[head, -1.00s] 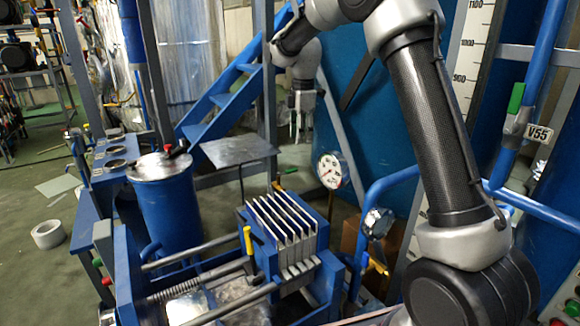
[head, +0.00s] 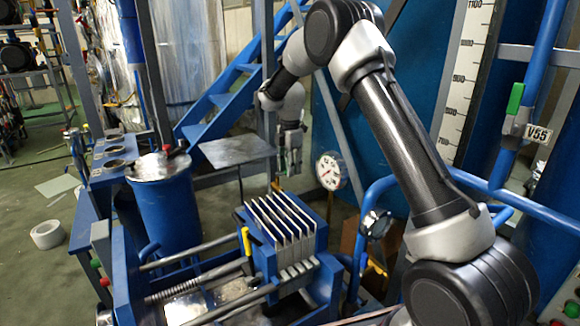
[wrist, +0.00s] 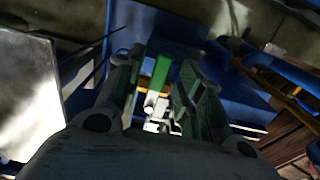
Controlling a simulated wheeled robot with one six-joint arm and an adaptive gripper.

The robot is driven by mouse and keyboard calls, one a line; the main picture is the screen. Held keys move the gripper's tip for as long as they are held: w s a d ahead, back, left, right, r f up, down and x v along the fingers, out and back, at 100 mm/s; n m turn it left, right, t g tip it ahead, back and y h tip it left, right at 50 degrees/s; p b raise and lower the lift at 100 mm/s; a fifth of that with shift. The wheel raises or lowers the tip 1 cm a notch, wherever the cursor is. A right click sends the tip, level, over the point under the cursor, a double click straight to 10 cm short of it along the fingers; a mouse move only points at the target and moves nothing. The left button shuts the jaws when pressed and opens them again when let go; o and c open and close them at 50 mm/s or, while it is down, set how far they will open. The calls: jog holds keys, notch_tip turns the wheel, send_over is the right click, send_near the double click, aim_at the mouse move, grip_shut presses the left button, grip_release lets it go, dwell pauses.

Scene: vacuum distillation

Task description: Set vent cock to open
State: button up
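A green lever handle (wrist: 159,75) on a pale metal fitting (wrist: 155,110) lies between my gripper's fingers in the wrist view; it looks like a cock, but I see no label on it. My gripper (wrist: 162,58) is open, one finger on each side of the lever, with gaps visible. Whether it reaches the lever's depth I cannot tell. In the head view my gripper (head: 287,172) points down beside the grey post, small and partly unclear. Another green-handled valve (head: 515,99), with a V55 tag (head: 538,134), is on the blue pipe at the right.
A finned blue filter press (head: 285,235) stands in front. A blue pot (head: 165,208) with a metal lid is left of it. A grey flat plate (head: 237,151) and a round gauge (head: 331,171) flank my gripper. Blue stairs (head: 225,90) rise behind.

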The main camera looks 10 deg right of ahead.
grip_shut()
jog(key=shift+s, duration=0.1)
jog(key=shift+s+a+m, duration=0.5)
jog(key=shift+s+m, duration=0.5)
jog(key=shift+m, duration=1.85)
jog(key=shift+s+a+m, duration=0.45)
jog(key=shift+s+m, duration=0.6)
jog(key=shift+m, duration=1.85)
jog(key=shift+s+a+m, duration=0.5)
jog(key=shift+s+m, duration=0.5)
jog(key=shift+m, duration=1.85)
jog(key=shift+a, duration=0.1)
